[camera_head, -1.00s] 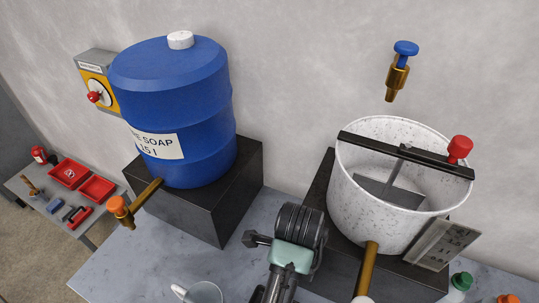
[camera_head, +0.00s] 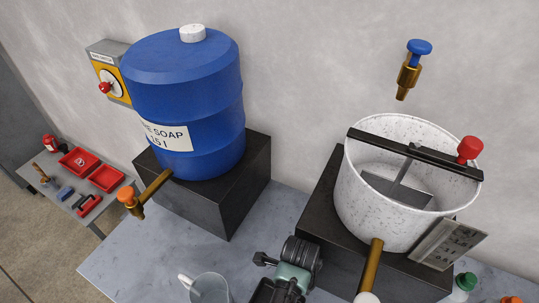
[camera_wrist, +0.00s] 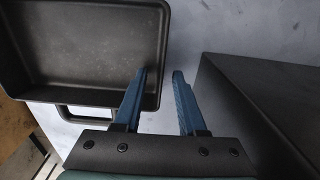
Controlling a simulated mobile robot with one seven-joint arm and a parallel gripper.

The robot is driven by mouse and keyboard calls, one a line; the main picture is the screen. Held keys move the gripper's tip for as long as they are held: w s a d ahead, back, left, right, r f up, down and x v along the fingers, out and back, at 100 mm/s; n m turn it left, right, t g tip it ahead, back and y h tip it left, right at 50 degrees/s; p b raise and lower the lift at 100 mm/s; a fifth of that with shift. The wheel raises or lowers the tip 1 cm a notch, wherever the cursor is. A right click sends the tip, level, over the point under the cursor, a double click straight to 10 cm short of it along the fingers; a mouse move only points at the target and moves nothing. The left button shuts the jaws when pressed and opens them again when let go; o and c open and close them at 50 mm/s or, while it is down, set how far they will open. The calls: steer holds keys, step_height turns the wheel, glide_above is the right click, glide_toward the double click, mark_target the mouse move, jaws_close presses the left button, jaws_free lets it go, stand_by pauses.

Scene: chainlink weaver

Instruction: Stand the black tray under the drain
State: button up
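The black tray (camera_wrist: 100,97) lies on the grey worktop at the upper left of the wrist view, with a loop handle (camera_wrist: 85,111) on its near side. My gripper (camera_wrist: 159,73) is open, with two blue fingers. In the picture the left finger overlaps the tray's right part, and the tray's right rim lies between the fingertips; I cannot tell the height between them. The likely drain is a brass pipe (camera_head: 373,262) with a pale end, coming from the front of the speckled white tub (camera_head: 385,205). My fingers are hidden in the head view.
A dark block (camera_wrist: 265,100) stands close right of my gripper. In the head view, the tub's dark stand (camera_head: 320,205) is beside my arm. A blue soap barrel (camera_head: 185,110) with an orange-knobbed tap (camera_head: 140,197) stands left. A clear mug (camera_head: 208,288) is at the front.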

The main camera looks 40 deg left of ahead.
steer(key=shift+f, duration=0.1)
steer(key=shift+c, duration=0.3)
jaws_close()
stand_by(1.1)
